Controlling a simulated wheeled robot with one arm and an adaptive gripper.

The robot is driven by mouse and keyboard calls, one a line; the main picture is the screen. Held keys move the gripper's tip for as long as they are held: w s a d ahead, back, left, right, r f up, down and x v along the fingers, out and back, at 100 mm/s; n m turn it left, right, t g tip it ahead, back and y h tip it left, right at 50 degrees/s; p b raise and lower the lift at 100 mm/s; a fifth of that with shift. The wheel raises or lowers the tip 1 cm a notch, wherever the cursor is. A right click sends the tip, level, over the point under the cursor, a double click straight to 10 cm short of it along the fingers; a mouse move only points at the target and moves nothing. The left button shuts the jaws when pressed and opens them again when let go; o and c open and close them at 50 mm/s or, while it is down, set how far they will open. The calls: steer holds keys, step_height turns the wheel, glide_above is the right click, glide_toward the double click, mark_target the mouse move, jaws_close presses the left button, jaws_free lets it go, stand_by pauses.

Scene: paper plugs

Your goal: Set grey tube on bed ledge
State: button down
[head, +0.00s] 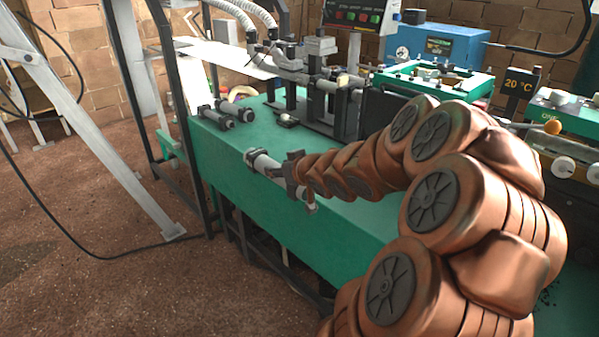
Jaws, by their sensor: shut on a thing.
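A grey tube (266,165) with a dark cap at its left end is in my gripper (292,172), over the front part of the green bed ledge (325,235). My gripper is shut on the tube's right part, and its fingers hide some of it. A short piece of the tube's far end shows below the gripper. I cannot tell whether the tube touches the green surface or hangs just above it.
Two similar grey tubes with dark ends (214,117) lie at the bed's left end. A dark clamp fixture (318,105) stands behind. A blue box (437,45) and a green-topped unit (435,78) stand at the back. A dark post (190,130) rises left of the bed.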

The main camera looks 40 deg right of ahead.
steer(key=shift+d+f, duration=0.1)
steer(key=shift+d, duration=0.45)
steer(key=w+d+p, duration=0.1)
steer(key=w+d, duration=0.1)
steer(key=d, duration=0.2)
steer(key=w+d+f+p, duration=0.1)
steer(key=w+d, duration=0.1)
steer(key=d, duration=0.3)
steer(key=w+d+p, duration=0.2)
steer(key=d, duration=0.2)
steer(key=shift+w+d+f, duration=0.25)
steer(key=shift+d+f, duration=0.1)
steer(key=shift+f, duration=0.1)
steer(key=shift+f+b, duration=0.7)
steer(key=shift+f, duration=0.85)
steer(key=shift+f, duration=0.1)
steer(key=shift+c, duration=2.4)
jaws_free()
steer(key=p+v, duration=0.1)
steer(key=v, duration=1.1)
steer(key=shift+p, duration=0.35)
